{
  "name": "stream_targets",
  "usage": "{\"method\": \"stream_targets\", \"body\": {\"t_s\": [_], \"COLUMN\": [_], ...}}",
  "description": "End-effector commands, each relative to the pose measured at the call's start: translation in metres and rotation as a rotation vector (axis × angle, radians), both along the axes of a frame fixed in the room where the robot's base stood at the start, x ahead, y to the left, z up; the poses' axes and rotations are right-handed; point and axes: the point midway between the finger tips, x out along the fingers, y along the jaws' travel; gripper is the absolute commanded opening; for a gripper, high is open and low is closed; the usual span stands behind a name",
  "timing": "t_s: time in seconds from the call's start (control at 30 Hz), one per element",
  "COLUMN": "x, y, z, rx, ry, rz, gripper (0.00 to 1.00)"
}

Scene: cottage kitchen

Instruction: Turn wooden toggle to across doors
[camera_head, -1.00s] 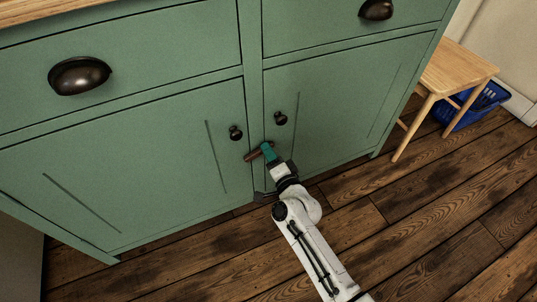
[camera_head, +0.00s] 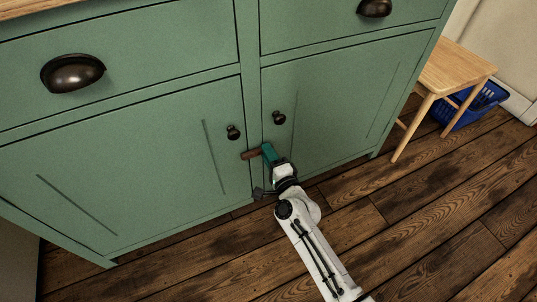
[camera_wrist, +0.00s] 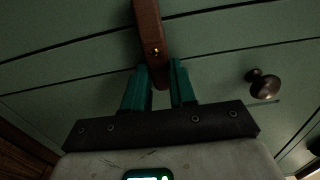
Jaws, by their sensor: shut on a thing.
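The brown wooden toggle (camera_head: 250,154) sits on the strip between the two green cabinet doors, below the door knobs. It lies near level, tilted slightly, with its left end reaching over the left door's edge. My gripper (camera_head: 267,152) is at the toggle's right end, its teal fingers shut on it. In the wrist view the toggle (camera_wrist: 148,25) runs down from the top edge, with its screw showing, and its near end lies between the fingers (camera_wrist: 160,75). The left door (camera_head: 120,165) and right door (camera_head: 330,115) look closed.
Dark round knobs sit on the left door (camera_head: 233,132) and right door (camera_head: 279,117), close above my gripper. Drawers with cup pulls (camera_head: 73,72) are above. A wooden stool (camera_head: 455,70) and blue basket (camera_head: 485,98) stand at right. The plank floor (camera_head: 400,230) in front is clear.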

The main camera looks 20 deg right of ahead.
Motion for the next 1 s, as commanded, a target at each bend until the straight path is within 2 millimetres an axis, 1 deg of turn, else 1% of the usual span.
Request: {"method": "stream_targets", "body": {"t_s": [0.13,0.17,0.4,0.43,0.67,0.77,0.87,1.0], "x": [0.000,0.000,0.000,0.000,-0.001,-0.006,-0.018,-0.044], "y": [-0.001,-0.001,0.000,0.000,0.000,0.000,0.000,0.000], "z": [-0.002,-0.002,-0.001,-0.001,-0.001,-0.001,-0.001,-0.002], "rx": [0.000,0.000,-0.001,-0.001,-0.001,-0.002,-0.002,-0.002], "ry": [0.003,0.003,0.002,0.001,0.001,0.002,0.003,0.004], "rz": [-0.001,-0.001,-0.001,-0.001,0.000,0.000,0.000,0.001], "gripper": [0.00,0.26,0.49,0.51,0.51,0.51,0.51,0.51]}}
